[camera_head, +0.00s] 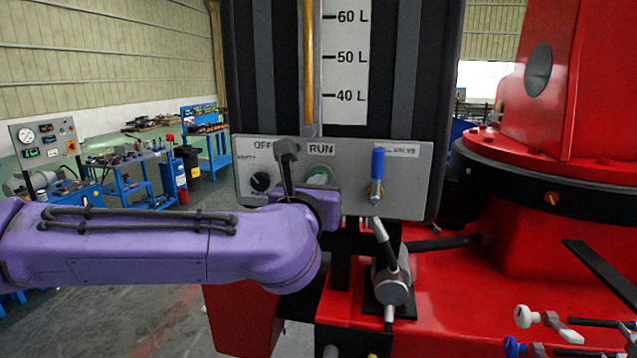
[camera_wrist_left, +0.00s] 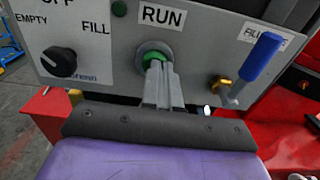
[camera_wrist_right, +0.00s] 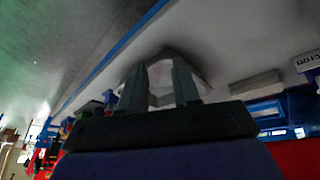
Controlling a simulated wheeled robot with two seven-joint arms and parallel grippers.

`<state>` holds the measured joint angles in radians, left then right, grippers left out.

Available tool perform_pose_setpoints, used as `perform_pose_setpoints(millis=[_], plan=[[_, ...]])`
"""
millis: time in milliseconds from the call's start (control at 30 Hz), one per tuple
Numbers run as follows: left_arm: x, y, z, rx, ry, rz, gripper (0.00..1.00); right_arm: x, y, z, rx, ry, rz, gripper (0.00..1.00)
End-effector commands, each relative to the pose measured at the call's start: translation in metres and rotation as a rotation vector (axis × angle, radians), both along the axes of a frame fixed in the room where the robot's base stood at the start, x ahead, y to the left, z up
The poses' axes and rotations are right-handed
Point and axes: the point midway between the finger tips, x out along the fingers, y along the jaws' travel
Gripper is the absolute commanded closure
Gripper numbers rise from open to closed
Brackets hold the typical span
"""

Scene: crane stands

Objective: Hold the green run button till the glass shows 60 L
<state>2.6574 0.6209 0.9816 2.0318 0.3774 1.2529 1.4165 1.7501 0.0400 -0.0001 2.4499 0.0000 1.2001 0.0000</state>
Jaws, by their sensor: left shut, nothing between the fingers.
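The green run button (camera_wrist_left: 153,54) sits in a pale round collar under the RUN label on the grey control panel (camera_head: 348,205). It shows partly in the head view (camera_head: 319,178), behind my left wrist. My left gripper (camera_wrist_left: 156,66) is shut and empty, its fingertips against the button's face; how far the button is pressed I cannot tell. The sight glass (camera_head: 309,70) stands above the panel, beside a scale (camera_head: 345,75) marked 40, 50 and 60 L. Its amber column runs past the 60 L mark to the picture's top edge. My right gripper (camera_wrist_right: 160,82) is open.
A black selector knob (camera_wrist_left: 60,62) is left of the button; a blue-handled valve lever (camera_head: 377,165) is right of it. A joystick (camera_head: 392,285) stands below the panel. Red crane bodywork (camera_head: 455,300) fills the right. Blue workbenches (camera_head: 130,180) stand behind at left.

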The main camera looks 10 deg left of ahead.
Motion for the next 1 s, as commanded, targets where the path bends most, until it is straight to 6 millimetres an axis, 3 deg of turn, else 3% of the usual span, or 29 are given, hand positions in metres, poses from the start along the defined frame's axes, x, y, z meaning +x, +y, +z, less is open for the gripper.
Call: perform_pose_setpoints(millis=[300, 533, 1000], plan=[[-0.002, 0.012, 0.0, -0.001, -0.001, 0.021, 1.0, 0.0, 0.0, -0.001, 0.0, 0.0, 0.0, 0.68], [0.02, 0.011, -0.003, -0.003, 0.0, 0.02, 1.0, 0.0, 0.0, -0.016, 0.0, 0.0, 0.0, 0.68], [0.022, 0.009, 0.002, -0.002, -0.005, 0.016, 1.0, 0.0, 0.0, -0.012, 0.0, 0.0, 0.0, 0.68]])
